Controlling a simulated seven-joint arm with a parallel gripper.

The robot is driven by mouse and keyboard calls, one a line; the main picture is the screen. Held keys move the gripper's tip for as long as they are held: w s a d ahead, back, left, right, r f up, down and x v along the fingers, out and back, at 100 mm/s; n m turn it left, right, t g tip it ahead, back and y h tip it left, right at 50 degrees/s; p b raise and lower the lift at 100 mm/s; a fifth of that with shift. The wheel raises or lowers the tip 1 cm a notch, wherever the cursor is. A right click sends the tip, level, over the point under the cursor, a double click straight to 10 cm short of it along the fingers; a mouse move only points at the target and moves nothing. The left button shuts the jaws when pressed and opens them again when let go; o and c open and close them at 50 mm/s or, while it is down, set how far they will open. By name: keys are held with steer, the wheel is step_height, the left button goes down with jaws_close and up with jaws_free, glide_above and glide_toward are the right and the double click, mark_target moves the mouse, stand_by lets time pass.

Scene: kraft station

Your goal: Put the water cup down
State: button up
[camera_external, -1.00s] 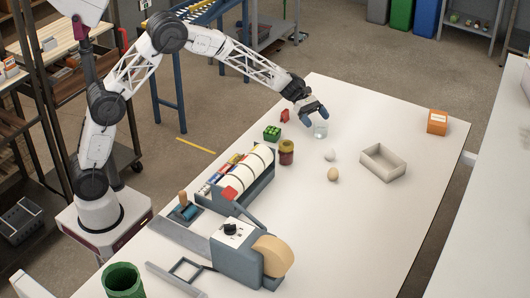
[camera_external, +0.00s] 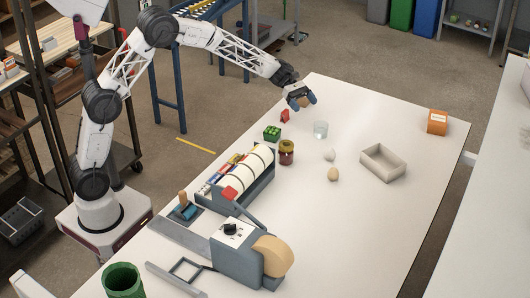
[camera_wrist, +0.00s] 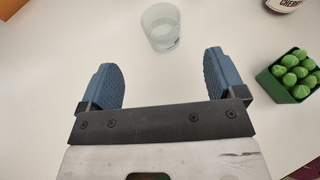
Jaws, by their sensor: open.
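The water cup (camera_external: 320,130) is a clear, see-through cup standing upright on the white table (camera_external: 400,215). In the wrist view the cup (camera_wrist: 161,27) stands beyond the fingertips, roughly midway between them, and nothing touches it. My gripper (camera_external: 302,101) is open and empty, above the table and up and to the left of the cup in the external view. In the wrist view the two blue fingers of my gripper (camera_wrist: 160,75) are spread wide, with bare table between them. The water level cannot be made out.
A green box of green items (camera_external: 272,133), a small red object (camera_external: 285,116) and a jar (camera_external: 287,152) stand left of the cup. Table between cup and orange box is clear.

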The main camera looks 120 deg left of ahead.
stand_by(0.7)
steer(key=d+r+m+g, duration=0.2)
steer(key=d+r+m, duration=0.1)
steer(key=d, duration=1.2)
steer(key=d+r+m+g, duration=0.3)
steer(key=d+m, duration=0.3)
steer(key=d, duration=0.9)
steer(key=w+d+r+m+g+h, duration=0.1)
steer(key=d+r+m+g, duration=0.2)
steer(key=d, duration=1.2)
step_height(320, 180, up, 2)
steer(key=shift+r+m, duration=0.15)
steer(key=shift+m, duration=0.95)
steer(key=s+d+m+g+y, duration=0.1)
steer(key=s+d+m, duration=0.4)
steer(key=d, duration=0.4)
steer(key=s+d+m+g+y, duration=0.1)
steer(key=s+d+m, duration=0.2)
steer(key=s+d, duration=0.5)
steer(key=s+d+f+m+y, duration=0.1)
steer(key=s+d+m, duration=0.3)
steer(key=s, duration=0.4)
steer(key=s+d+f+m+y, duration=0.2)
steer(key=s+d+m, duration=0.3)
steer(key=s, duration=0.3)
steer(key=shift+d+m+y, duration=0.3)
steer(key=shift+d+y, duration=0.2)
steer(key=shift+d, duration=0.35)
